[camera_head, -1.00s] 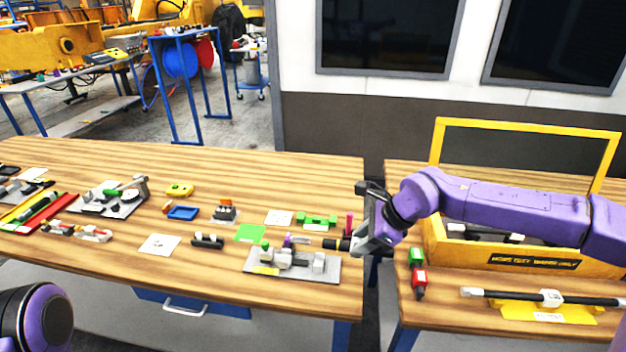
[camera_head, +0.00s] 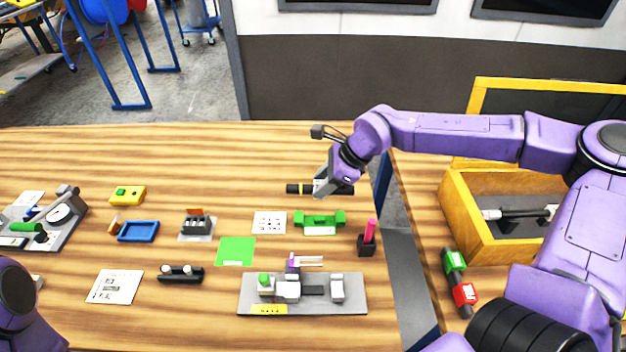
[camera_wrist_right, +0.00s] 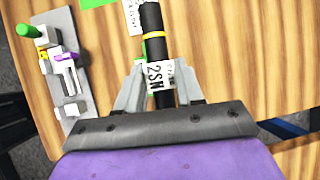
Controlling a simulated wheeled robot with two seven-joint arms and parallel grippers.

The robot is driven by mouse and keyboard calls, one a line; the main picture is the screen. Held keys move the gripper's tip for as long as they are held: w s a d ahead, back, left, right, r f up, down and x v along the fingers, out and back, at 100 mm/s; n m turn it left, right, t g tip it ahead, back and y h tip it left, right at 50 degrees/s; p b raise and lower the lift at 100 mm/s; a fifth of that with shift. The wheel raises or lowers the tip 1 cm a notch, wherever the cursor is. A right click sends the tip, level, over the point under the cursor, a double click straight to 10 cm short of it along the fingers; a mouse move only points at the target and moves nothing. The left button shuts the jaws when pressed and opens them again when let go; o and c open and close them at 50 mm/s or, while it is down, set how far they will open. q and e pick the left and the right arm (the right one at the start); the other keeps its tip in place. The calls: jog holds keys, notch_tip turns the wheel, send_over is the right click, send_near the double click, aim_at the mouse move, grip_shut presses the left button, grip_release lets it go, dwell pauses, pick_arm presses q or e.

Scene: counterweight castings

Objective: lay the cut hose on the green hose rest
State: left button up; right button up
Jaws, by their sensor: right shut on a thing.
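The cut hose (camera_head: 298,189) is black with a yellow band near one end. In the right wrist view the hose (camera_wrist_right: 151,20) carries a white tag (camera_wrist_right: 160,76) marked 2SN. My right gripper (camera_head: 323,187) is shut on it around the tag and holds it level, running left to right. The green hose rest (camera_head: 319,219) stands on the wooden table just in front of the hose in the head view, and looks empty. In the wrist view the hose hides most of what lies under it. My left gripper is out of view; only part of that arm shows at lower left.
A pink pin in a dark block (camera_head: 367,238) stands right of the rest. A grey fixture plate (camera_head: 250,300) lies in front, a green mat (camera_head: 236,251) and a printed card (camera_head: 269,223) to the left. A yellow box (camera_head: 459,215) stands on the right table.

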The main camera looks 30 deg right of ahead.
jog(key=shift+w+f, duration=0.1)
jog(key=shift+f, duration=0.7)
jog(key=shift+s+f+b, duration=0.15)
jog(key=shift+s+b, duration=0.1)
jog(key=shift+b, duration=0.1)
jog(key=shift+s, duration=0.2)
jog(key=shift+w, duration=0.2)
jog(key=shift+r+p, duration=0.2)
jog(key=shift+p, duration=0.4)
jog(key=shift+r+g+y+p, duration=0.15)
jog(key=shift+g+y+p, duration=0.15)
jog(key=shift+p, duration=0.25)
notch_tip(320, 180, down, 5)
jog(key=b, duration=0.4)
jog(key=shift+f+b, duration=0.5)
jog(key=shift+f, duration=0.1)
jog(key=shift+f+b, duration=0.4)
jog(key=shift+f, duration=0.25)
